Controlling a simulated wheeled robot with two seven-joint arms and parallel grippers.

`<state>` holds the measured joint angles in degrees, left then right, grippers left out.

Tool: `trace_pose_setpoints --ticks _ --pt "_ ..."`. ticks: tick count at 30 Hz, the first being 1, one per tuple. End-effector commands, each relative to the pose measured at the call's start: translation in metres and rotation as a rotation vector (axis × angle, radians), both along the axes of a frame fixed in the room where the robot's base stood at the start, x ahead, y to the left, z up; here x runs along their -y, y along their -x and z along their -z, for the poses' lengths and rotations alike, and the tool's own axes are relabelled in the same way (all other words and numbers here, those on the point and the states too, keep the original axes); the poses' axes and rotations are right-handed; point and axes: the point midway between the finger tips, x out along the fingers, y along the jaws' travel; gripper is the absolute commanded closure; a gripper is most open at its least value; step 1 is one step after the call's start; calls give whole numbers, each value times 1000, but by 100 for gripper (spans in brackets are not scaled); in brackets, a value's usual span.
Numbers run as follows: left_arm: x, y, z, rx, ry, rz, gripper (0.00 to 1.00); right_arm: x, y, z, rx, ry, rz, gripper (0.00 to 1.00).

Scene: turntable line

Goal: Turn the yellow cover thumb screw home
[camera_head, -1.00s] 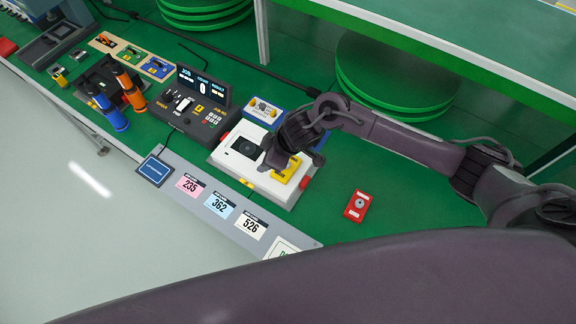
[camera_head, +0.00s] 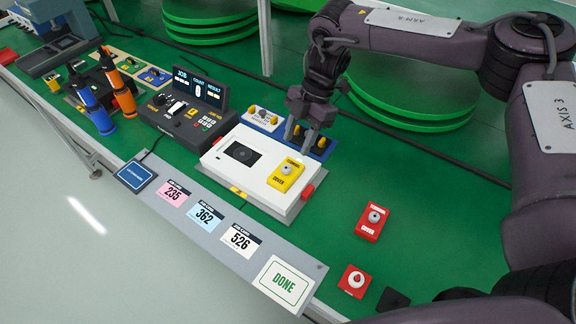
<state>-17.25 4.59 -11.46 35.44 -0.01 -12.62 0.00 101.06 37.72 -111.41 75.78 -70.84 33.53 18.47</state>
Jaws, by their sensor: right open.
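The yellow cover (camera_head: 286,177) sits on the right part of the white unit (camera_head: 228,182). A small grey thumb screw (camera_head: 286,169) stands on top of the cover. My right gripper (camera_head: 299,147) is open and empty, with fingers pointing down. In the picture it is just above and slightly right of the yellow cover, clear of the screw. My left gripper is not in view.
A controller (camera_head: 190,105) and blue and orange screwdrivers (camera_head: 95,110) stand to the left. A blue tray (camera_head: 262,120) sits behind the white unit.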

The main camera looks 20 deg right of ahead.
Motion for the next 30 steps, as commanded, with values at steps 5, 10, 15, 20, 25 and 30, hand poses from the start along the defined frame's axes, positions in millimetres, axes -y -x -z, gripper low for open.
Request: trace_pose_setpoints --ticks 5,10,15,20,25,30 --pt "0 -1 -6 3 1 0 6 -11 6 27 -6 2 -4 56" --pt "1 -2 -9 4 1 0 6 -20 9 50 -5 1 -2 56" --pt "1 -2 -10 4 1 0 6 -25 11 62 -2 1 -1 56" --pt "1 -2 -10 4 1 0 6 -26 11 64 -1 0 1 56" --pt "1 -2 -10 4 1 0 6 -26 11 64 -1 0 1 62" --pt "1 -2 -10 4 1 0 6 -25 11 64 -1 0 1 85"
